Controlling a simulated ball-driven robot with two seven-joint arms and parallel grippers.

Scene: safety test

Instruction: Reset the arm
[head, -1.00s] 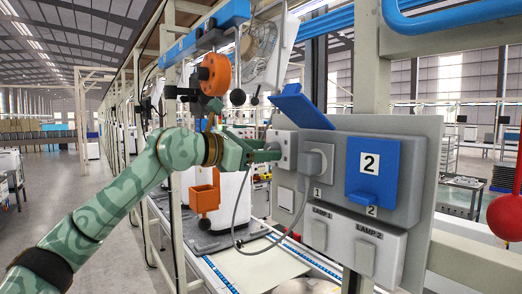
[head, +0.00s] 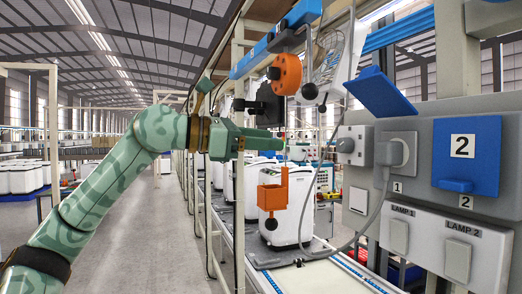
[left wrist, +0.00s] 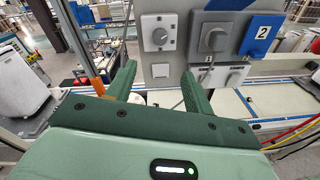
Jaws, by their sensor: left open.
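My left arm comes in from the left in the head view. Its green gripper (head: 284,142) is in front of the line of white machines, left of the grey panel (head: 425,138) and apart from it. In the left wrist view, the two dark green fingers (left wrist: 158,70) stand wide apart with nothing between them. The panel shows beyond them. It carries a plug (head: 393,153) in socket 1, under a raised blue cover (head: 382,92), and a closed blue cover (head: 467,155) marked 2. My right gripper is not in view.
Switches labelled LAMP 1 (head: 399,236) and LAMP 2 (head: 458,258) sit below the sockets. A grey cable (head: 371,222) hangs from the plug. An orange holder (head: 272,196) hangs near the gripper. The aisle floor (head: 150,230) at the left is clear.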

